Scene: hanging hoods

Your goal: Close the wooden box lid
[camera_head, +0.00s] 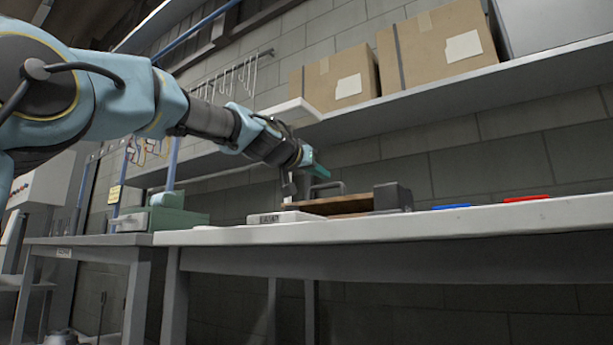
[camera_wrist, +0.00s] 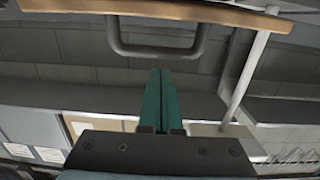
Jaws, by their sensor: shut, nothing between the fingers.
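A flat wooden board (camera_head: 345,204), apparently the box lid, shows low and nearly edge-on above the bench in the head view. A dark grey handle loop (camera_head: 328,187) stands above it. In the wrist view the wooden edge (camera_wrist: 150,10) crosses the top, with the handle (camera_wrist: 157,52) projecting from it. My gripper (camera_head: 319,171) is above the board, close to the handle. Its green fingers (camera_wrist: 160,78) are together and empty, pointing toward the handle, with a visible gap in that view. The box body and hinge are not clear.
A dark block (camera_head: 393,197) stands at the board's right end. A white labelled item (camera_head: 285,217) lies to its left on the white bench (camera_head: 480,222). Blue (camera_head: 451,207) and red (camera_head: 526,199) flat pieces lie right. A shelf with cardboard boxes (camera_head: 437,48) hangs above.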

